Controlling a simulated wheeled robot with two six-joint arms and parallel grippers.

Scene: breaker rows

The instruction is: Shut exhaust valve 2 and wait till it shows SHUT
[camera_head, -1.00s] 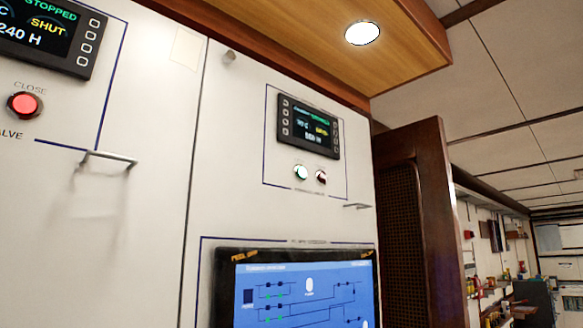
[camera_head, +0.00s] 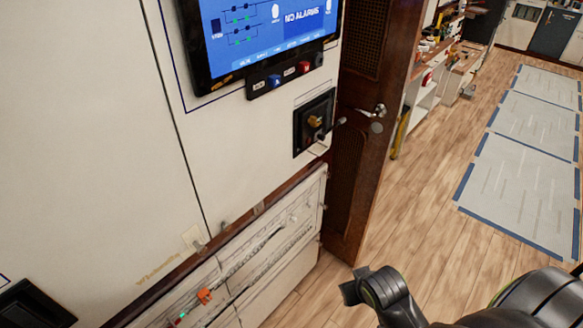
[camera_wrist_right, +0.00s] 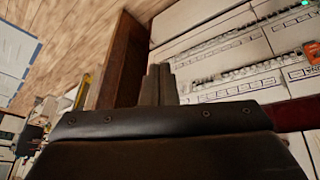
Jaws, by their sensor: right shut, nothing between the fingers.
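The exhaust valve panels and their buttons are outside the present head view, so no valve reading shows. My right arm comes in from the lower right in the head view, in front of the floor and low panel; its fingertips are hard to make out there. In the right wrist view my right gripper (camera_wrist_right: 158,85) has its fingers together, with nothing between them. My left gripper is not in view.
A blue screen (camera_head: 268,35) reads NO ALARMS, with a button strip below. Low breaker rows (camera_head: 255,262) run along the wall. Open wooden floor (camera_head: 425,190) lies right.

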